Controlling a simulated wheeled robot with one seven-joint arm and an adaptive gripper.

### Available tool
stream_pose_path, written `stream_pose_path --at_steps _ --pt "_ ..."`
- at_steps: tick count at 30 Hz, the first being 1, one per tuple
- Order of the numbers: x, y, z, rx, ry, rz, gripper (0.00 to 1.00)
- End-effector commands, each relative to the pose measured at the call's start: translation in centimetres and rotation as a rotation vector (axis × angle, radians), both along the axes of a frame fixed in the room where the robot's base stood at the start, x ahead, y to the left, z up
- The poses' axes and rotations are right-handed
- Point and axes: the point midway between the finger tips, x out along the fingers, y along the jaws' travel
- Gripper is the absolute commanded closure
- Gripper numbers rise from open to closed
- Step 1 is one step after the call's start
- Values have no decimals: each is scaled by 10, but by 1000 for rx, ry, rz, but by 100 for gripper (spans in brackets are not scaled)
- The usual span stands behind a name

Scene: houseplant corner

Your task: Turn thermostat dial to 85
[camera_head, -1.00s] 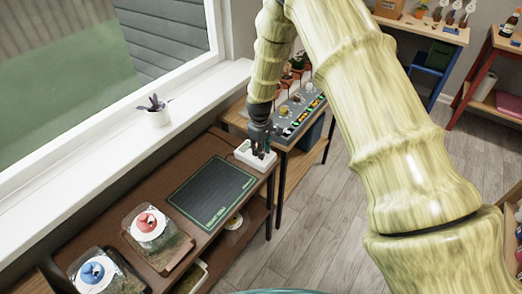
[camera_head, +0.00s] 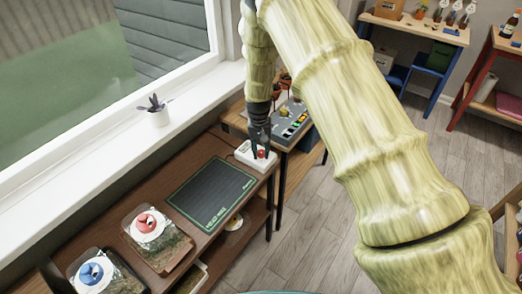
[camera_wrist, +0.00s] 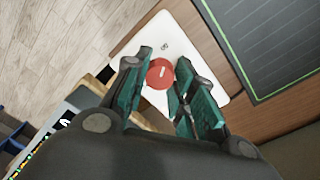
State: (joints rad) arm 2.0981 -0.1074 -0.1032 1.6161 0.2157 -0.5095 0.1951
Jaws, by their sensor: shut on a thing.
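The thermostat is a white box (camera_head: 243,153) at the far right end of the brown bench, with a round red dial (camera_head: 262,154) on top. My gripper (camera_head: 259,147) points down at it. In the wrist view my gripper (camera_wrist: 164,66) has its teal-padded fingers on both sides of the red dial (camera_wrist: 160,73), shut on it. A pale pointer mark shows on the dial. The white box (camera_wrist: 168,32) carries a small printed mark near its edge, too small to read. The dial's scale and reading cannot be made out.
The dark heat mat (camera_head: 212,192) with a green border lies left of the thermostat. Two clear-lidded trays with a red (camera_head: 147,222) and a blue vent (camera_head: 91,273) stand further left. A grey panel with coloured labels (camera_head: 291,124) is just behind. A potted plant (camera_head: 157,112) stands on the sill.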

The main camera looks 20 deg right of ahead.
Motion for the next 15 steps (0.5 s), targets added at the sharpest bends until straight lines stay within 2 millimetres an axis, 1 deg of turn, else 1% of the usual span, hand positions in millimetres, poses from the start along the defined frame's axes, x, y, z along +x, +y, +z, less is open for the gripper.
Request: stream_pose_path --at_steps 9,15 --pt "-1 1 -1 0 3 -297 98" --pt "-1 1 -1 -1 3 -467 98"
